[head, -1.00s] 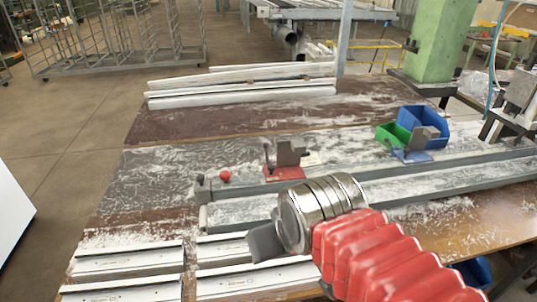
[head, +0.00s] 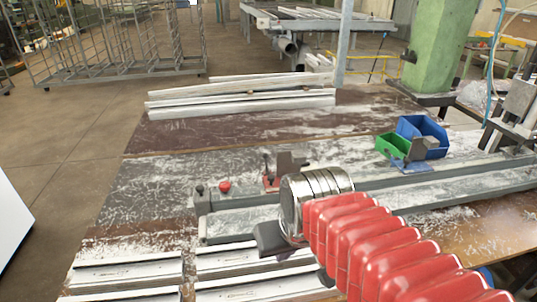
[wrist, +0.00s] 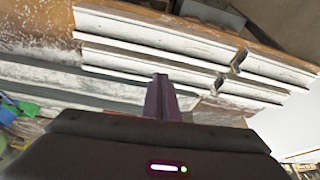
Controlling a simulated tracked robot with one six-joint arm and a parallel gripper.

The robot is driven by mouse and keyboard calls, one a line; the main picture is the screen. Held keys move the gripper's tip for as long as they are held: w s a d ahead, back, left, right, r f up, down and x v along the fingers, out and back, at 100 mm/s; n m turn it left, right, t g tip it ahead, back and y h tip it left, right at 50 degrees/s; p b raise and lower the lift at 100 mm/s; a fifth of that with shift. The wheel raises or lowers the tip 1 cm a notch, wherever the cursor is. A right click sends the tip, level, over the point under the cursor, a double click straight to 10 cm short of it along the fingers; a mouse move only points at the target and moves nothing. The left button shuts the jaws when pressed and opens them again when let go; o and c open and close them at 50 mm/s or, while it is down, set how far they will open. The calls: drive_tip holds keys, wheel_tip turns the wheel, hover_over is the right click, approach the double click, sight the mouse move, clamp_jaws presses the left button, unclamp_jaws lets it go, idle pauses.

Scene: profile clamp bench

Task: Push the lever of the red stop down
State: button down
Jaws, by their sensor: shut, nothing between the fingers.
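The red stop (head: 270,184) sits on the bench behind the long grey rail in the head view, partly hidden by my wrist. Its dark upright lever (head: 266,161) stands at the left of its grey block (head: 292,158). My gripper (head: 266,240) is in front of the stop and rail, above the near white profiles, clear of the lever. Its fingers are shut and empty. The shut fingers also show in the wrist view (wrist: 161,98), over the profiles. I cannot make out the red stop in the wrist view.
A red knob (head: 225,187) stands at the rail's left end. A blue stop (head: 406,165) and blue (head: 424,136) and green (head: 391,145) bins are to the right. White profiles (head: 240,102) lie at the back and others (head: 125,264) in front. The bench between is mostly free.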

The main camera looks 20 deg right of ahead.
drive_tip(key=w+d+n+y, duration=0.1)
drive_tip(key=w+d, duration=0.3)
drive_tip(key=w, duration=0.3)
drive_tip(key=w+d+r+n, duration=0.1)
drive_tip(key=w+d+n, duration=0.15)
drive_tip(key=w, duration=0.45)
drive_tip(key=w+d+n+y, duration=0.1)
drive_tip(key=w+d, duration=0.3)
drive_tip(key=w, duration=0.3)
drive_tip(key=w+d+r+n+t, duration=0.1)
drive_tip(key=w+r+n+t, duration=0.1)
drive_tip(key=w+r+n, duration=0.3)
drive_tip(key=shift+w+d+r+n, duration=0.35)
drive_tip(key=shift+w+n, duration=1.35)
drive_tip(key=shift+n, duration=0.35)
drive_tip(key=shift+f, duration=0.1)
